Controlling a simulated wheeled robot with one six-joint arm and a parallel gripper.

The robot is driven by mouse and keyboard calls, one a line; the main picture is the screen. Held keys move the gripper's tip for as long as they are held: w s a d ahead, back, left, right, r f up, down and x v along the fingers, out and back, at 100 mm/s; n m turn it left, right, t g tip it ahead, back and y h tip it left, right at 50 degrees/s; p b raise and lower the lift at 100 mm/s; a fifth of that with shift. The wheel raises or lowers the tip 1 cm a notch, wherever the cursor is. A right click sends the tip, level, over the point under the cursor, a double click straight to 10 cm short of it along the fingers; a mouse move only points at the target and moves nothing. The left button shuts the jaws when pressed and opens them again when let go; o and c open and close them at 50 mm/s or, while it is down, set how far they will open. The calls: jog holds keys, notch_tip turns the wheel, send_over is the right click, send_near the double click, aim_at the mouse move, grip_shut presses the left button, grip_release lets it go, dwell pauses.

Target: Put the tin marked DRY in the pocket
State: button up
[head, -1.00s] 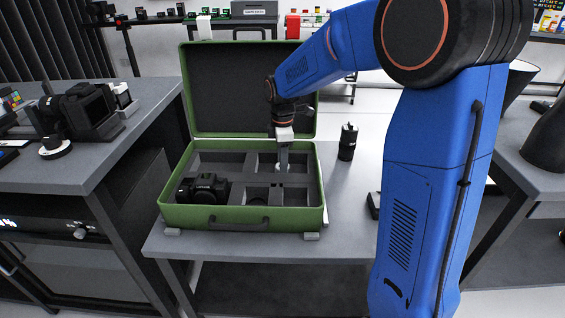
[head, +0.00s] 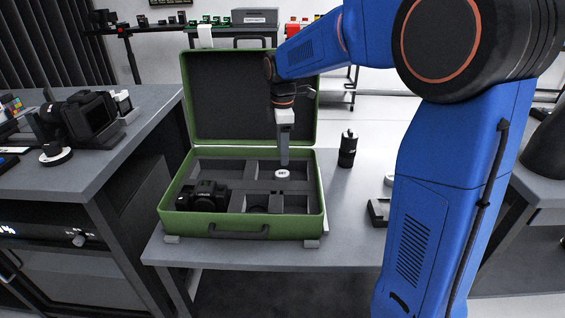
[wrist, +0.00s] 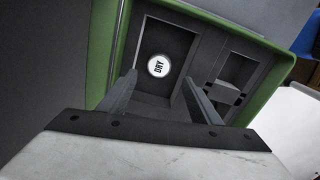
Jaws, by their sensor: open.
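The tin marked DRY (head: 282,174) is a small round tin with a white top. It sits in the back right pocket of the open green case (head: 170,217). In the wrist view the tin (wrist: 157,66) lies in a dark grey pocket (wrist: 150,98), label facing up, with the pocket's walls around it. My gripper (head: 284,163) is above the tin, pointing down. In the wrist view my gripper (wrist: 160,80) has its two fingers wide apart with nothing between them, clear of the tin.
A black camera (head: 203,196) sits in the case's front left compartment. The case lid (head: 240,100) stands open behind my gripper. A black cylinder (head: 347,150) stands on the table right of the case. A small dark object (head: 378,212) lies near my arm.

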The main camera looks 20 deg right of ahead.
jog(key=s+d+r+m+t, duration=0.1)
jog(key=s+d+r+m, duration=0.15)
jog(key=s, duration=0.35)
jog(key=s+d+r+m+t, duration=0.1)
jog(key=s+r+m, duration=0.15)
jog(key=s, duration=0.35)
jog(key=s+d+r+m+t, duration=0.1)
jog(key=s+m, duration=0.2)
jog(key=s, duration=0.4)
jog(key=s+d+f+m+t, duration=0.1)
jog(key=s+f+m, duration=0.2)
jog(key=s, duration=0.4)
jog(key=s+d+f+m+t, duration=0.1)
jog(key=s+f+m, duration=0.2)
jog(key=s+m, duration=0.2)
jog(key=shift+s+d+f, duration=0.25)
jog(key=shift+s+f, duration=0.1)
jog(key=shift+s, duration=0.8)
